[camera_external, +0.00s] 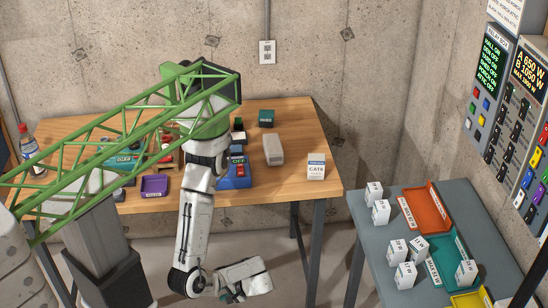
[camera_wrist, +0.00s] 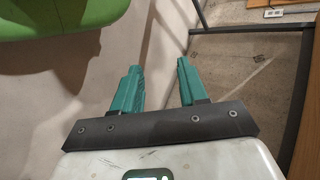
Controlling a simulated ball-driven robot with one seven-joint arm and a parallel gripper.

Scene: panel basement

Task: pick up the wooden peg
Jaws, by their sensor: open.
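I cannot make out the wooden peg in either view; my arm and its green frame cover part of the wooden table (camera_external: 290,185). In the wrist view, my gripper (camera_wrist: 158,66) has its two teal fingers apart with nothing between them. It faces the concrete floor, with dark table legs beyond. In the external view, my forearm hangs down in front of the table. The hand is low, below the tabletop, and its fingers are hard to see there.
A grey side table (camera_external: 385,253) holds white boxes and an orange tray (camera_external: 428,213).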

